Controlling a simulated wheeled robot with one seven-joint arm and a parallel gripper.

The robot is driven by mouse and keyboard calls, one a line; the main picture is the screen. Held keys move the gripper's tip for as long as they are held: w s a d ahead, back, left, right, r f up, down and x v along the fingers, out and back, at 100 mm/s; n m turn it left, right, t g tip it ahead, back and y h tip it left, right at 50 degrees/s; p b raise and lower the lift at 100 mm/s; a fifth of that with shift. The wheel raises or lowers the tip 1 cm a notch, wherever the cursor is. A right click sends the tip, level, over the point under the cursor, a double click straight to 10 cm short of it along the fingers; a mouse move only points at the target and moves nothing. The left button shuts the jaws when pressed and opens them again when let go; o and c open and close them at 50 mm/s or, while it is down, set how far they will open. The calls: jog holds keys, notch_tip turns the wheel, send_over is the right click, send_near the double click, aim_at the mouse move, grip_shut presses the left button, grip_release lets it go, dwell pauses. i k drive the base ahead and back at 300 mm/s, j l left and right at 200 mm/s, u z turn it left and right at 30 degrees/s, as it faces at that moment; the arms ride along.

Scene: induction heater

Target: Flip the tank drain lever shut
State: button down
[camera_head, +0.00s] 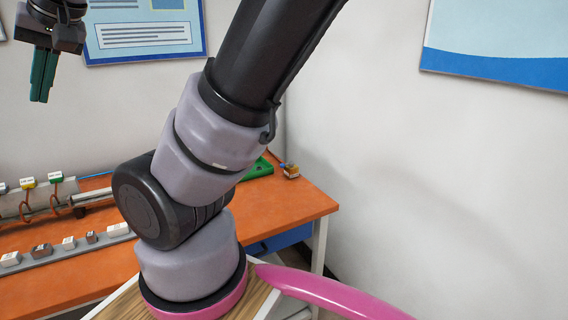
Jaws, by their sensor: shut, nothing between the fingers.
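My gripper (42,92) is at the top left of the head view, with its teal fingers together, pointing down and empty. It is in the air, well above the orange table. A small brass-coloured fitting (291,171) with a blue tip sits at the table's far right corner. It may be the drain valve with its lever, but it is too small to tell, and so is the lever's position. My gripper is far to the left of it and apart from it. No tank can be clearly made out; my arm hides the middle of the table.
The orange table (293,205) stands against the wall. A grey cylinder (35,199) with tagged brown loops lies at its left, behind a row of small labelled blocks (69,243). A green part (259,169) is partly behind my arm. The air right of the table is free.

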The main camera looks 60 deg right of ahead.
aim_at(291, 164)
jog(key=z, duration=2.1)
jog(key=i+l+z, duration=0.15)
jog(key=i+l, duration=0.15)
jog(key=l, duration=0.1)
